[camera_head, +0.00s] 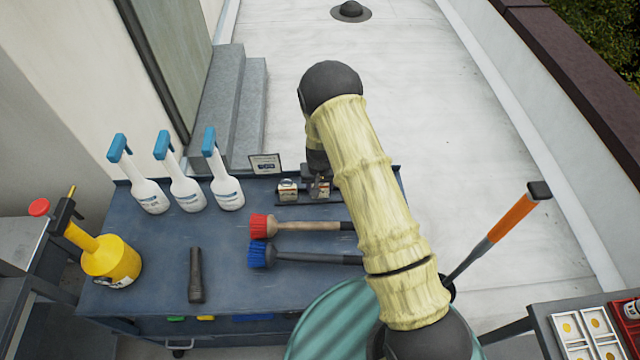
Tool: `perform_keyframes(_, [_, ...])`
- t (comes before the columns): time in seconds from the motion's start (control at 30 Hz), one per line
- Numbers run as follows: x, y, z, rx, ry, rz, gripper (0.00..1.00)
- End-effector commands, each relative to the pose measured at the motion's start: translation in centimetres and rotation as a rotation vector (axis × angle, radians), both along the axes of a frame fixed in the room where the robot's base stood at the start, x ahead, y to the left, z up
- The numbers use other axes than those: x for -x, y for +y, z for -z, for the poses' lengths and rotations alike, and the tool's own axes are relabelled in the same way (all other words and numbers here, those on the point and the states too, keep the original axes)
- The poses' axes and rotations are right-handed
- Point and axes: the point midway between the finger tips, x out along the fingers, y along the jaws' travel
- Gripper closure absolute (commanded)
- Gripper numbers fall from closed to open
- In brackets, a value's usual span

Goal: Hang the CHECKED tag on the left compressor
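Small pale tags stand on a dark holder (300,201) at the back of the blue cart top. One tag (288,191) shows clearly to the left of my gripper, but its print is too small to read. My gripper (318,186) points down at the holder, at or just above another tag (322,188). My arm hides part of it, and I cannot tell whether its fingers are open or shut. I cannot tell which tag is the CHECKED one. No compressor is in view.
The blue cart (226,285) also carries white spray bottles (186,190), a red brush (300,226), a blue brush (305,258), a black flashlight (195,276) and a small sign (265,164). A yellow can (110,262) stands left. The roof (435,110) beyond is mostly clear.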

Motion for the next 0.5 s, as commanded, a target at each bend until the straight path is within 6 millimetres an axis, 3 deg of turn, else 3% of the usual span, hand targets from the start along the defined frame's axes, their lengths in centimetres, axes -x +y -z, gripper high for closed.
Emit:
perform_keyframes(0.13, [0.03,0.14,0.45,0.000,0.000,-0.003,0.72])
perform_keyframes(0.17, [0.04,0.17,0.43,0.000,0.000,-0.003,0.48])
perform_keyframes(0.27, [0.03,0.14,0.34,0.000,0.000,-0.003,0.28])
perform_keyframes(0.5, [-0.05,-0.23,0.32,0.001,0.000,0.004,0.28])
